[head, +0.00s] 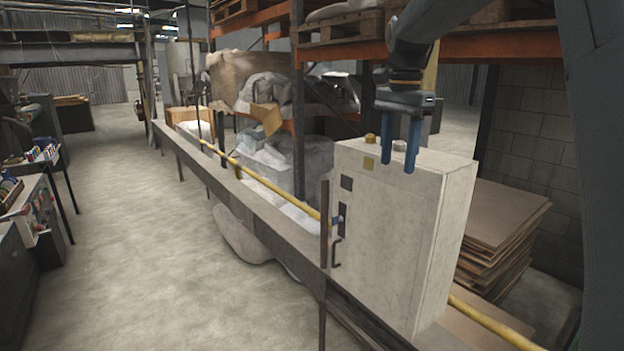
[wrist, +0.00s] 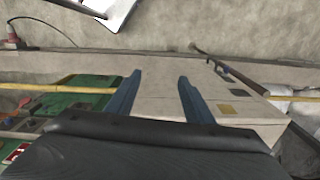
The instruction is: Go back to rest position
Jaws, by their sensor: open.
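My gripper (head: 400,145) hangs from my dark arm at the upper right of the head view. Its two blue fingers point down, apart, with nothing seen between them. They overlap the upper part of a pale grey cabinet (head: 385,240) in the picture; I cannot tell whether they touch it. In the wrist view the two blue fingers of my gripper (wrist: 158,90) are spread, with the cabinet (wrist: 160,95) behind them.
A long rail (head: 230,185) with a yellow pipe (head: 270,185) runs beside the cabinet. Orange shelving (head: 500,45) stands behind, and stacked boards (head: 500,235) lie at the right. The concrete floor (head: 130,230) at the left is open.

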